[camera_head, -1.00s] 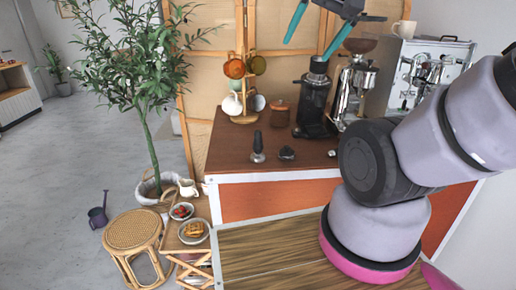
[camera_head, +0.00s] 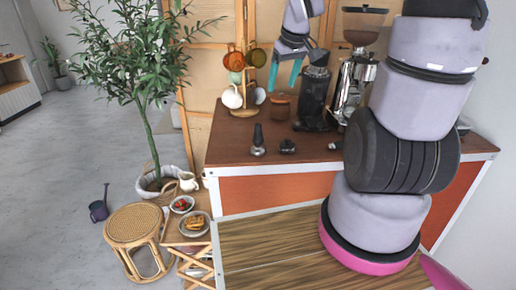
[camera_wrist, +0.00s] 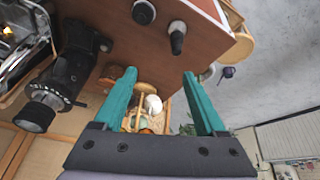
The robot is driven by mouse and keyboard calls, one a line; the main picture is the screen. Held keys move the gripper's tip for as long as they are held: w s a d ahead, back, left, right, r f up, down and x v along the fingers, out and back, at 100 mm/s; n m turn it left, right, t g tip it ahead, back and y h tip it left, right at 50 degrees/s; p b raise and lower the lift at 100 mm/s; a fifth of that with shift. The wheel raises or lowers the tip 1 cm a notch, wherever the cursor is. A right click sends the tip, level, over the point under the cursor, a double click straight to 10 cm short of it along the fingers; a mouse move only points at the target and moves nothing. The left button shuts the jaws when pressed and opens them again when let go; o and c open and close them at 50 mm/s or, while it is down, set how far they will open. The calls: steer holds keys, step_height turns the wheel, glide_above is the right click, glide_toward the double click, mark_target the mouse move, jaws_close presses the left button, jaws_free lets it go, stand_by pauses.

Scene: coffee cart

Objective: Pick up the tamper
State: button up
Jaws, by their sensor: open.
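The tamper (camera_head: 258,139), with a black upright handle and a metal base, stands on the brown counter top near its left front part. In the wrist view the tamper (camera_wrist: 177,38) shows near the top, beyond the fingertips. My gripper (camera_head: 283,84) has teal fingers spread apart with nothing between them. It hangs above the back of the counter, higher than the tamper and to its right in the head view. In the wrist view my gripper's fingers (camera_wrist: 159,76) frame the cup stand in the background.
A small dark round tool (camera_head: 287,147) sits just right of the tamper. A black grinder (camera_head: 314,98), a brown jar (camera_head: 280,107) and a wooden mug stand (camera_head: 243,100) stand behind. The counter top (camera_head: 229,145) left of the tamper is clear.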

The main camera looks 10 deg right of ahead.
mark_target(255, 133)
steer(key=w+a+f+n, duration=0.1)
steer(key=w+f, duration=0.1)
steer(key=f, duration=0.2)
steer(key=w+a+f+n+y, duration=0.1)
steer(key=f, duration=0.2)
steer(key=w+a+f+n+y, duration=0.1)
steer(key=w+f+n, duration=0.1)
steer(key=f, duration=0.2)
steer(key=shift+w+a+f+g, duration=0.35)
steer(key=shift+a+g, duration=0.05)
steer(key=x, duration=1)
steer(key=shift+a+f, duration=0.1)
steer(key=shift+f, duration=0.1)
jaws_close()
